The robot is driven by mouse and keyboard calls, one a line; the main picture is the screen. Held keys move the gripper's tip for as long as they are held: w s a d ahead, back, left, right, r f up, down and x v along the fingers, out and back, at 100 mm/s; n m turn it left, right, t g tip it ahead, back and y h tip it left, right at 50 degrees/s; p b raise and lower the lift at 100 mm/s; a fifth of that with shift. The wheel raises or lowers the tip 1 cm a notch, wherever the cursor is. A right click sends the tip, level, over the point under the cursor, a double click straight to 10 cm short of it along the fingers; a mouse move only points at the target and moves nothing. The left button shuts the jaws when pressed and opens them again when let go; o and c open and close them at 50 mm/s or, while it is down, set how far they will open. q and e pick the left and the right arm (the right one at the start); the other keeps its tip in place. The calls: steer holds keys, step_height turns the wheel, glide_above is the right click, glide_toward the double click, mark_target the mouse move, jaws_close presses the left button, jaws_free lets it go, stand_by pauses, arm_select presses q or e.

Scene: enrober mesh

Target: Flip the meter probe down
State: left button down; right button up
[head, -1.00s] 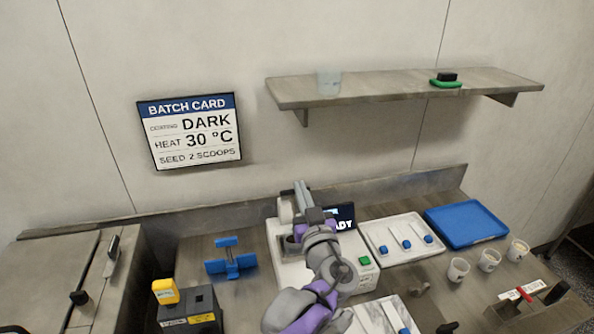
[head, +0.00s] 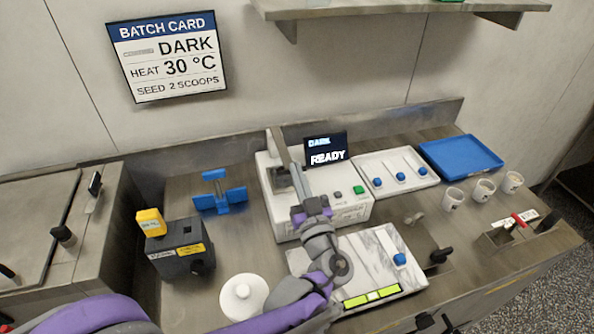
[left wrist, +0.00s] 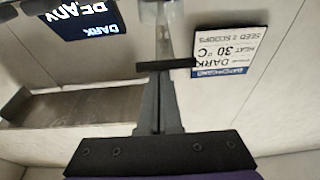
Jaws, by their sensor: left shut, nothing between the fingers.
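The white meter (head: 330,207) stands at the back of the bench, with a green button and a dark screen (head: 326,148) reading DARK READY. A light grey bar (head: 279,146), which looks like the raised probe, stands tilted at its left. My left gripper (head: 297,180) is shut and empty in front of the meter, overlapping the bar's lower end. In the left wrist view, my shut fingers (left wrist: 158,105) point up the picture toward a pale piece (left wrist: 160,14). Whether they touch is unclear. My right gripper is not in view.
A blue stand (head: 220,193) and a black box with a yellow top (head: 181,248) stand left. A white tray (head: 385,184), a blue tray (head: 461,162) and several cups stand right. A marble slab (head: 350,250) and round white lid (head: 243,296) lie in front.

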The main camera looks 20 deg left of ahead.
arm_select(q)
steer(key=shift+s+d+f, duration=0.1)
steer(key=shift+s+f, duration=0.05)
steer(key=shift+f, duration=0.7)
steer(key=shift+s+d+f, duration=0.1)
steer(key=shift+s+d, duration=0.05)
steer(key=shift+d, duration=0.05)
steer(key=s+d+b, duration=0.1)
steer(key=s+d, duration=0.8)
steer(key=s, duration=0.4)
steer(key=shift+d, duration=0.4)
